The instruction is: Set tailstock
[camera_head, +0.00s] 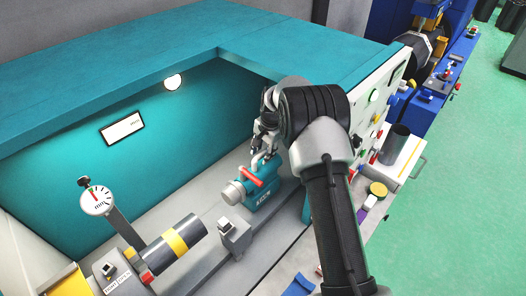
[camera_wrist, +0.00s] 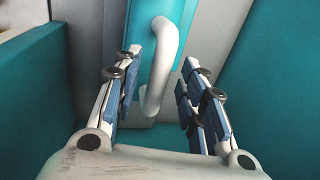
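The teal tailstock (camera_head: 262,198) stands on the grey bed inside the machine, with a red handle (camera_head: 252,177) on its near side. A pale, curved lever rises from its top. In the wrist view the lever (camera_wrist: 163,65) lies between my two fingers, and part of the teal body (camera_wrist: 150,12) shows behind it. My gripper (camera_head: 264,146) is over the tailstock's far end; the wrist view shows it (camera_wrist: 161,60) open, with gaps between the lever and both fingers. My arm hides part of the tailstock's right side in the head view.
A dial gauge (camera_head: 97,200) and a dark cylinder with a yellow band (camera_head: 176,242) are at the left front. A grey block (camera_head: 235,236) stands before the tailstock. The teal enclosure wall (camera_head: 190,120) is behind. A control panel and a dark cup (camera_head: 395,143) are at the right.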

